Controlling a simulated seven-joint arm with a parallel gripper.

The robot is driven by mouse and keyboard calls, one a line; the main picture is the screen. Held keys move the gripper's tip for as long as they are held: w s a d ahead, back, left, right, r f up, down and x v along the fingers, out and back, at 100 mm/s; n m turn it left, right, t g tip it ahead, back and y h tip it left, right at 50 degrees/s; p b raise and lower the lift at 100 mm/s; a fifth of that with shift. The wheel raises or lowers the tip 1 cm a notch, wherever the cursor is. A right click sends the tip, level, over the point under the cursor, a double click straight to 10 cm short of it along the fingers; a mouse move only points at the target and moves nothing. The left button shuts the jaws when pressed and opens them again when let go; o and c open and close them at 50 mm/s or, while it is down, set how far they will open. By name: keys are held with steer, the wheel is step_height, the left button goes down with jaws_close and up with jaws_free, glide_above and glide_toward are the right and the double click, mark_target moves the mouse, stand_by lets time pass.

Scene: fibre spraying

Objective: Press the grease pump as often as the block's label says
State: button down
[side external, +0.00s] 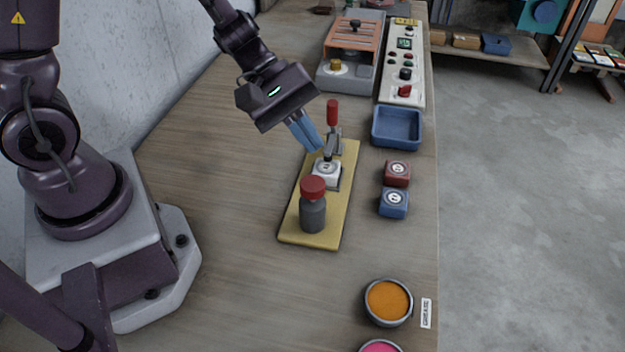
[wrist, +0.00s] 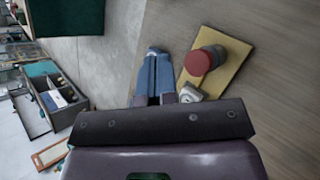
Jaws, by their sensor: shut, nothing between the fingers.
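A dark grey bottle with a red cap (side external: 313,208), which looks like the grease pump, stands upright at the near end of a yellow board (side external: 291,232). Its red top also shows in the wrist view (wrist: 199,62). A white block (side external: 326,176) with a round label sits behind it, by a red-handled clamp (side external: 333,115); the label is too small to read surely. My gripper (side external: 314,148) has blue fingers, shut and empty, tilted above the board's far left edge near the clamp. In the wrist view the closed fingers (wrist: 156,52) point left of the bottle.
A red block (side external: 396,173) and a blue block (side external: 393,203), both with round labels, lie right of the board. Behind them are a blue tray (side external: 397,128) and a control panel (side external: 402,62). An orange-filled pot (side external: 388,301) stands at the front. Wood left of the board is clear.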

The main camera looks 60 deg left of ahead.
mark_target(316, 187)
steer(key=shift+f, duration=2.85)
steer(key=shift+f, duration=0.15)
steer(key=shift+f, duration=0.25)
steer(key=shift+f, duration=1.15)
stand_by(0.7)
steer(key=shift+r, duration=1.6)
steer(key=shift+r, duration=2.5)
